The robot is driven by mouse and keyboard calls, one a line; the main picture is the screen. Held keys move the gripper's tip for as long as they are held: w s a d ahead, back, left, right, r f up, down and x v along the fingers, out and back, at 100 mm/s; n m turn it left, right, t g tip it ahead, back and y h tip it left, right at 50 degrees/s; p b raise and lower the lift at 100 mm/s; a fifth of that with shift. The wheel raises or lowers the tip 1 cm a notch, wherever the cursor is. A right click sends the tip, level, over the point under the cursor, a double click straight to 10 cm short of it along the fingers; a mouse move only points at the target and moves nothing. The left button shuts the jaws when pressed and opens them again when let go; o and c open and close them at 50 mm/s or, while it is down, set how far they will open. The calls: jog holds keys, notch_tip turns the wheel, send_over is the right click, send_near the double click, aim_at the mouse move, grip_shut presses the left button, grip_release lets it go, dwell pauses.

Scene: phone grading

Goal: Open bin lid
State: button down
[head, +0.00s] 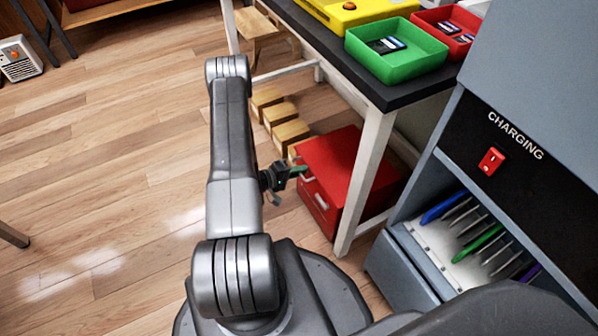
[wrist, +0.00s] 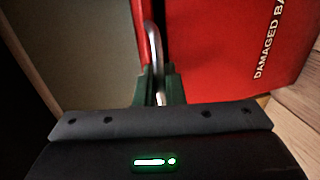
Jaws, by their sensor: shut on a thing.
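The red bin (head: 322,208) stands on the floor under the table, with its red lid (head: 345,155) lying flat on top. In the wrist view the bin's red front (wrist: 225,45) bears white lettering that begins "DAMAGED BA". A silver handle (wrist: 153,48) sits at the lid's red edge (wrist: 139,35), beside a dark seam. My gripper (head: 302,171) reaches the bin's upper front from the left. In the wrist view its green fingers (wrist: 159,88) are shut on the handle. The fingers hide part of the handle.
The table's white leg (head: 362,185) stands close in front of the bin. Several wooden boxes (head: 283,112) lie beyond it. The charging cabinet (head: 405,265) is at the right. The wooden floor (head: 110,175) at the left is clear.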

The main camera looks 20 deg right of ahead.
jog(key=d+r+y+p, duration=0.3)
jog(key=d+r, duration=0.3)
jog(key=r, duration=0.5)
jog(key=w+d+r+y+p, duration=0.1)
jog(key=d+r+y+p, duration=0.2)
jog(key=d+r, duration=0.3)
jog(key=shift+r+y, duration=0.5)
jog(key=shift+r, duration=2.4)
jog(key=shift+d, duration=0.1)
jog(key=c, duration=1.6)
grip_release()
jog(key=shift+c, duration=0.2)
jog(key=w+p+v, duration=0.1)
jog(key=p+v, duration=0.2)
jog(key=v, duration=1)
jog(key=shift+s+a+r, duration=0.3)
